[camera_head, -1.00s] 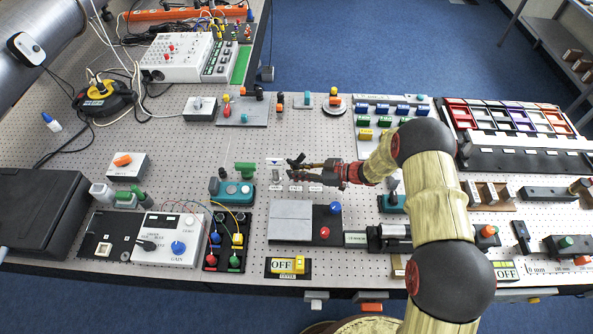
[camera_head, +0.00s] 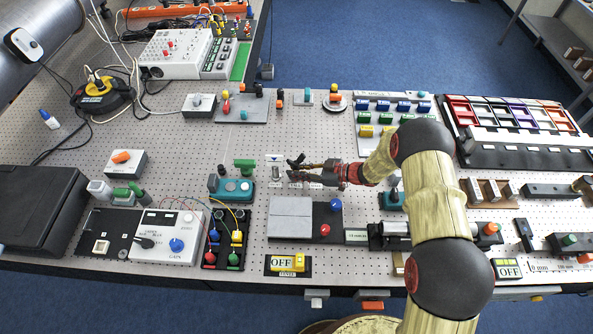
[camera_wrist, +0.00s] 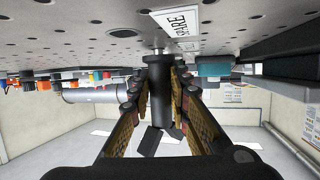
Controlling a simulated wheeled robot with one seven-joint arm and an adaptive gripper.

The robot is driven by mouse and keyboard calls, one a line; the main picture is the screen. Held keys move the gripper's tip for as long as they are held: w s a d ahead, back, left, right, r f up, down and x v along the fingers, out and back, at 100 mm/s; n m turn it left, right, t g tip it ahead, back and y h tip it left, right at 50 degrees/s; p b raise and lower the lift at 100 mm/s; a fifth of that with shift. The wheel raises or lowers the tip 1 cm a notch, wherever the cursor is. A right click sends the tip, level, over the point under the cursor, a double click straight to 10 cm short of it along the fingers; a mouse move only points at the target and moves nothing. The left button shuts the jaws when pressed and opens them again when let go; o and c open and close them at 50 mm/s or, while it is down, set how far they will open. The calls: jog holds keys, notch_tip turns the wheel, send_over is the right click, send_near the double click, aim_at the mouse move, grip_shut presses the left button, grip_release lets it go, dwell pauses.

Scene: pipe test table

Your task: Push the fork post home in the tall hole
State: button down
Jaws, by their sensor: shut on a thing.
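My gripper (camera_head: 297,167) is low over the middle of the pegboard table, reaching in from the right. In the wrist view my gripper (camera_wrist: 160,95) is shut on a dark cylindrical post (camera_wrist: 158,85), taken as the fork post, with dark prongs at the end away from the table. Its other end narrows to a short metallic pin (camera_wrist: 158,52) at the table surface, beside a label reading SPARE (camera_wrist: 180,28). I cannot tell how deep the pin sits. The tall hole is not distinguishable; the fingers and post hide the spot in the head view.
A teal block with a green piece (camera_head: 243,168) stands left of my gripper. A grey plate (camera_head: 290,210) on a black base with red and blue knobs lies in front. A teal block (camera_wrist: 214,68) is close right in the wrist view. Bare pegboard lies behind.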

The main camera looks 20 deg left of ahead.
jog(key=shift+f, duration=0.4)
jog(key=c, duration=1.7)
grip_release()
jog(key=shift+o, duration=0.6)
jog(key=v, duration=0.7)
jog(key=shift+d+r, duration=0.1)
jog(key=shift+d, duration=0.15)
